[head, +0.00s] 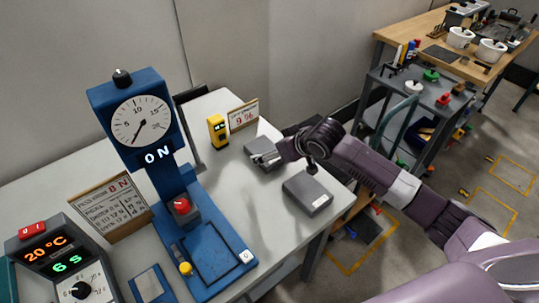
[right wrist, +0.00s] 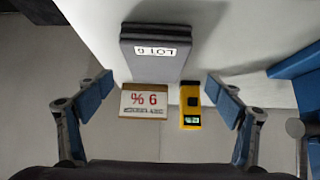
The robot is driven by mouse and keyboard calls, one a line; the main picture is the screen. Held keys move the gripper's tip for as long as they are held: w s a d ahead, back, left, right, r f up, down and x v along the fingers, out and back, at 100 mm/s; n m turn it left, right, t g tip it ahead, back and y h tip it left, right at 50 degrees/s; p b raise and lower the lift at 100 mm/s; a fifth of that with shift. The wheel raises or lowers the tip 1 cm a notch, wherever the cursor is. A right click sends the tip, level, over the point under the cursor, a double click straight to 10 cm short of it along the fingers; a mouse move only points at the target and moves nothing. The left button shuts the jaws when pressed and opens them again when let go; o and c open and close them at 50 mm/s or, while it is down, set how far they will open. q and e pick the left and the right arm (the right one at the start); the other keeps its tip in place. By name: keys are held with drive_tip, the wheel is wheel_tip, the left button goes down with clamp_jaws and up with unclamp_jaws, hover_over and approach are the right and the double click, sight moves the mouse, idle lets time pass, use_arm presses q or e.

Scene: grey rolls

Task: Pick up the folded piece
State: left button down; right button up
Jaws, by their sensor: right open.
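Two flat grey pieces lie on the light table in the head view. The far one (head: 257,144) is partly covered by my right gripper (head: 267,159), and the nearer one (head: 305,192) has a small white label on its front. I cannot tell which of them is the folded piece. My right gripper is open, at or just above the front of the far piece; contact is unclear. The right wrist view shows a grey piece (right wrist: 155,67) with a white LOT label, beyond the spread blue fingertips (right wrist: 163,88). My left gripper is out of view.
A blue press with a dial (head: 215,250) stands left on the table. A yellow meter (head: 218,131) and a 9 % sign (head: 243,114) stand behind the far piece. A control box (head: 62,262) is at the lower left. A loaded cart (head: 420,95) stands at the right.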

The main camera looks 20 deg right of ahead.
sight(265, 149)
drive_tip(key=shift+d+p+x, duration=0.15)
drive_tip(key=shift+p+x, duration=0.05)
drive_tip(key=shift+x, duration=1.45)
drive_tip(key=shift+d+p+x, duration=0.15)
drive_tip(key=shift+p+x, duration=0.05)
drive_tip(key=shift+x, duration=1.4)
drive_tip(key=shift+w+r, duration=0.1)
drive_tip(key=shift+w, duration=0.05)
drive_tip(key=shift+c, duration=0.6)
drive_tip(key=c, duration=1.3)
